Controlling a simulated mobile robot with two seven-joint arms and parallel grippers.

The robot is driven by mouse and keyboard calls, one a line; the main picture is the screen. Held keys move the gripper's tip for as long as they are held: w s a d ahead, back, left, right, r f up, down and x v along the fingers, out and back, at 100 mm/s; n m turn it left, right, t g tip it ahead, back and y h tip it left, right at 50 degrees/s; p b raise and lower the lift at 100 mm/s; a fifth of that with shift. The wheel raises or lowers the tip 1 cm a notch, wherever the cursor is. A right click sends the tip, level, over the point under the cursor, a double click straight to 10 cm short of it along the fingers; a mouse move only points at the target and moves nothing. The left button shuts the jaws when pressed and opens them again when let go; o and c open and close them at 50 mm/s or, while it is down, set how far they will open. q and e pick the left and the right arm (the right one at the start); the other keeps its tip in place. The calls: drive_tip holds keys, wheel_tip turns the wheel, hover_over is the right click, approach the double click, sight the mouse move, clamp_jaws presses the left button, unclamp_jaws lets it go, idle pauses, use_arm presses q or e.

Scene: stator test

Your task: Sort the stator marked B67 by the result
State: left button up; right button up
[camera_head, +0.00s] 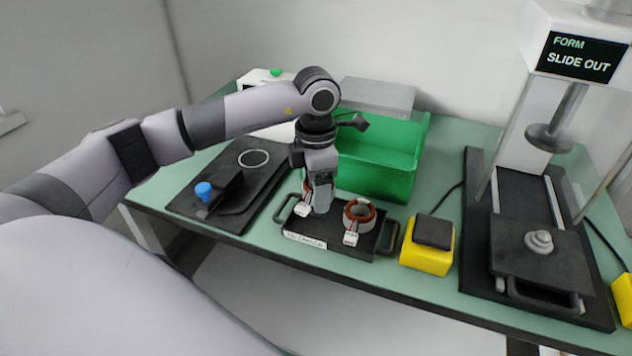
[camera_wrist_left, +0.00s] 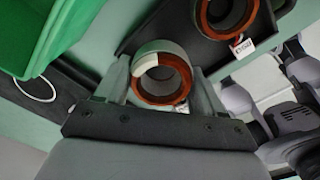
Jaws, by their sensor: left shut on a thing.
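My left gripper (camera_head: 320,210) points down at the left half of a dark tray (camera_head: 327,247) with handles. In the left wrist view its fingers (camera_wrist_left: 162,88) are shut on a stator (camera_wrist_left: 151,88), a pale ring with a copper-coloured winding. In the head view the gripper mostly hides this stator; a white tag (camera_head: 303,209) shows beside the fingers. I cannot tell whether it touches the tray. A second stator (camera_head: 360,214) with a white tag sits in the tray's right half. It also shows in the left wrist view (camera_wrist_left: 205,22). I cannot read the tags. My right gripper is out of view.
A green bin (camera_head: 385,175) stands behind the tray. A yellow block (camera_head: 427,257) with a black top is to its right. A press (camera_head: 540,250) has a screen (camera_head: 578,57) reading "FORM SLIDE OUT". A black plate (camera_head: 225,217) with a blue knob (camera_head: 204,190) lies left.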

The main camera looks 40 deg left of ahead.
use_arm(q)
drive_tip(key=shift+f, duration=0.5)
drive_tip(key=shift+f+b, duration=0.15)
drive_tip(key=shift+b, duration=0.15)
drive_tip(key=shift+f+b, duration=0.55)
drive_tip(key=shift+f, duration=0.2)
drive_tip(key=shift+f, duration=0.1)
drive_tip(key=o, duration=1.3)
drive_tip(key=shift+d, duration=0.1)
drive_tip(key=shift+s, duration=0.1)
